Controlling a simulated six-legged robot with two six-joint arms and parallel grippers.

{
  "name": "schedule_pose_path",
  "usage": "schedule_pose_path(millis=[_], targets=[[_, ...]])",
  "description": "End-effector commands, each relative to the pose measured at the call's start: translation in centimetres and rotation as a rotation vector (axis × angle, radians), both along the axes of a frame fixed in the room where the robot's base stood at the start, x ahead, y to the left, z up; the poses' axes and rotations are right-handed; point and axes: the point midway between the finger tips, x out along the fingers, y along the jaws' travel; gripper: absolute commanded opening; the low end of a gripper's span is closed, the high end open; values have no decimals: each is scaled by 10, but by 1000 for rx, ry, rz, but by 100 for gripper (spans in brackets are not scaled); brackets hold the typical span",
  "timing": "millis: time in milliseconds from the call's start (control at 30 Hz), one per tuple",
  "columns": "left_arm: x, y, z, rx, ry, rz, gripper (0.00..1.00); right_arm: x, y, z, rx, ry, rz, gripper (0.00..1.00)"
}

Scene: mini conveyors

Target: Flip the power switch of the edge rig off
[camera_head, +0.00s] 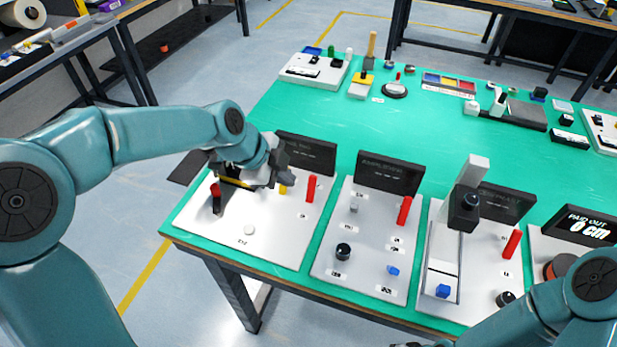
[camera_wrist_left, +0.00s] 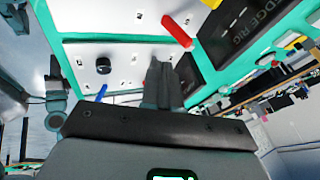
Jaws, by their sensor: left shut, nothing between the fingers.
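The edge rig (camera_head: 262,226) is the leftmost light panel on the green table. Its dark sign (camera_head: 310,150) stands at the back and reads EDGE RIG in the left wrist view (camera_wrist_left: 243,30). A red lever (camera_head: 311,188) stands at the panel's right side; it also shows in the left wrist view (camera_wrist_left: 177,30). A red-topped black lever (camera_head: 215,192) is at the left, and a yellow part (camera_head: 283,189) shows beside my gripper. My left gripper (camera_head: 284,172) is shut and empty above the rig's back part, left of the red lever. My right gripper is out of view.
A second panel (camera_head: 350,262) with a red lever (camera_head: 404,210), black knob and blue switch stands close on the right. A third panel (camera_head: 478,275) with a tall grey post (camera_head: 472,172) follows. The middle of the table (camera_head: 350,128) is clear.

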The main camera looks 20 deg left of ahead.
Motion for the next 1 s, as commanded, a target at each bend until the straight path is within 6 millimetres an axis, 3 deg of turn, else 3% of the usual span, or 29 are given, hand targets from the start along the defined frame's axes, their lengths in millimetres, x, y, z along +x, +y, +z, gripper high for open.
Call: schedule_pose_path(millis=[300,600,1000], targets=[[26,-23,-56,0,3,-1,0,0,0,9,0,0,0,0],[59,-26,-68,-1,1,-1,0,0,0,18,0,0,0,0],[63,-27,-71,-1,0,0,0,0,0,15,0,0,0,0]])
